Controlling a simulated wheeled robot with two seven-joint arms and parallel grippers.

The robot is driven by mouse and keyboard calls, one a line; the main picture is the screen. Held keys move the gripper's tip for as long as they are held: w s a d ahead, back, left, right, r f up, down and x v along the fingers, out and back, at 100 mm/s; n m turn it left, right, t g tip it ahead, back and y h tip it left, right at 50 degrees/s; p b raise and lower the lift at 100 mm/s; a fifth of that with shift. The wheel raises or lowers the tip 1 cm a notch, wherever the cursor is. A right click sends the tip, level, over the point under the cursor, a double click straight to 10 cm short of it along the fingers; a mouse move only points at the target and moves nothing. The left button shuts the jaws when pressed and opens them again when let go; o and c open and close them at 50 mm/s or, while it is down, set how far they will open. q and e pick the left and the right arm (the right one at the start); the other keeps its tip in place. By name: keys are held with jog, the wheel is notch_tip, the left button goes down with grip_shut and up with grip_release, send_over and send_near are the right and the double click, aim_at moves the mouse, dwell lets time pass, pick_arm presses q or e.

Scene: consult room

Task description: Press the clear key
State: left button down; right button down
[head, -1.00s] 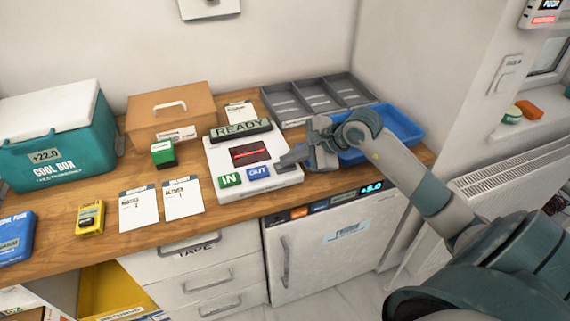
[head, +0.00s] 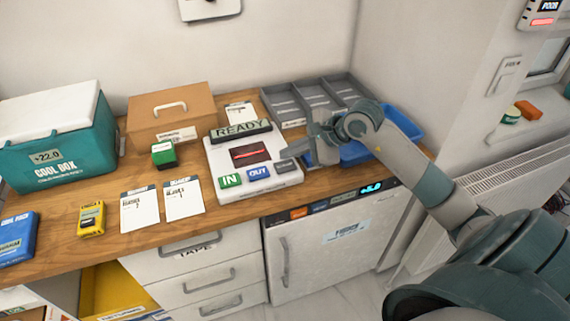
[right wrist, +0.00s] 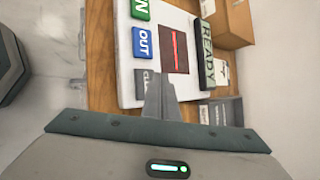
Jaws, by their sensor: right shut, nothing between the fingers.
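A white scanner device (head: 211,158) stands on the wooden counter, with a READY sign, a dark window with a red line, and a row of keys. The green IN key (head: 230,181), the blue OUT key (head: 259,173) and the grey clear key (head: 284,168) lie along its front. In the right wrist view the clear key (right wrist: 148,80) is partly hidden by my fingers. My right gripper (head: 287,153) is shut and empty, its tips just above and behind the clear key, apparently not touching it. My left gripper is not in view.
A blue tray (head: 408,124) lies under my right forearm. A grey divided tray (head: 313,97) stands behind the device. A green stamp (head: 164,155), white cards (head: 139,209) and a yellow gadget (head: 91,218) lie to the left. The counter's front edge is close to the keys.

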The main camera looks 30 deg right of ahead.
aim_at(289, 166)
jog(key=shift+r+p, duration=0.7)
jog(key=shift+r, duration=1.4)
